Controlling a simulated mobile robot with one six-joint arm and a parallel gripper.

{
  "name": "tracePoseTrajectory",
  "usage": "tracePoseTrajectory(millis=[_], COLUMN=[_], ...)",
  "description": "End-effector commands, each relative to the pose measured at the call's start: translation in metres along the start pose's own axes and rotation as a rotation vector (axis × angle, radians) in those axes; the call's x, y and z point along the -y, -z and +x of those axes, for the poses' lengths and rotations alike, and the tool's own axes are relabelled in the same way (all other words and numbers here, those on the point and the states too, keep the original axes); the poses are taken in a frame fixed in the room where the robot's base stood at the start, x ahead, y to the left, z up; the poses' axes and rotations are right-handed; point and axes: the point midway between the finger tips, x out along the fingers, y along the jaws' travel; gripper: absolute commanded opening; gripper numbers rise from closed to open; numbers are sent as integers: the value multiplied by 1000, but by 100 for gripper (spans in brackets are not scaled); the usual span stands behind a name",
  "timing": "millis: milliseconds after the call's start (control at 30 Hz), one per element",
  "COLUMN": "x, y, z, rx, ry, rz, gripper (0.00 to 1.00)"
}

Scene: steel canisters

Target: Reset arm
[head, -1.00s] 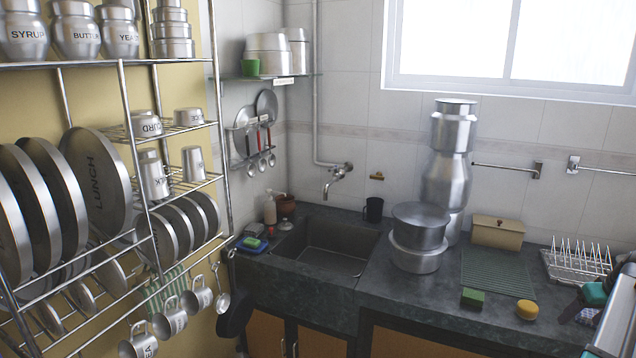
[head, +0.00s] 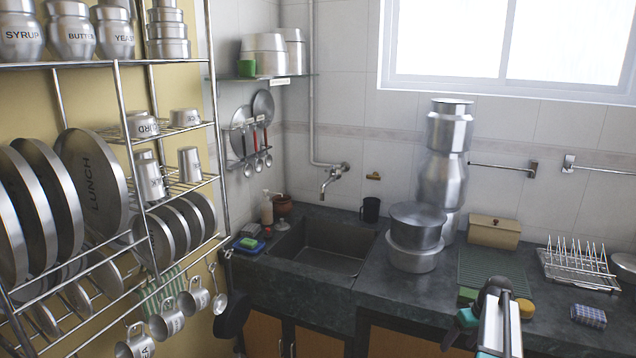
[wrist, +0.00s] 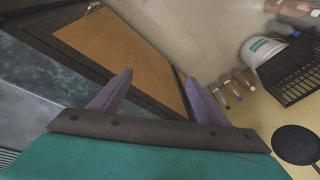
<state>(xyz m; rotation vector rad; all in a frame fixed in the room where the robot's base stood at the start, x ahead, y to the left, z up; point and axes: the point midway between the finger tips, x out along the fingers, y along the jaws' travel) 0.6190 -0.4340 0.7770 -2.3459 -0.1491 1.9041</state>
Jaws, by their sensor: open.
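My gripper (wrist: 158,80) shows in the wrist view with its two purple fingers apart and nothing between them. Beyond the fingers are an orange cabinet door (wrist: 125,52) and the pale floor. In the head view my arm rises at the lower right in front of the counter (head: 385,310), with teal parts beside it. The fingertips cannot be made out there.
Stacked steel canisters (head: 443,185) and pots (head: 417,240) stand beside the sink (head: 320,248). A folded cloth (head: 588,316) and a dish rack (head: 578,268) are at right. A steel shelf rack (head: 120,130) fills the left. The wrist view shows a white bucket (wrist: 268,58) and black crate (wrist: 292,75).

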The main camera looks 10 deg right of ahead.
Motion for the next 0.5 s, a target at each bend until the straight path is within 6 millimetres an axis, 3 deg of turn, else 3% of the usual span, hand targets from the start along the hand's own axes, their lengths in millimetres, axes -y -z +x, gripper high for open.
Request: tracePoseTrajectory(millis=[33, 267, 500], x=[21, 103, 187], y=[-1, -13, -48], z=[19, 95, 165], rx=[22, 120, 233], ry=[17, 79, 125], rz=[-22, -103, -171], gripper=[69, 69, 69])
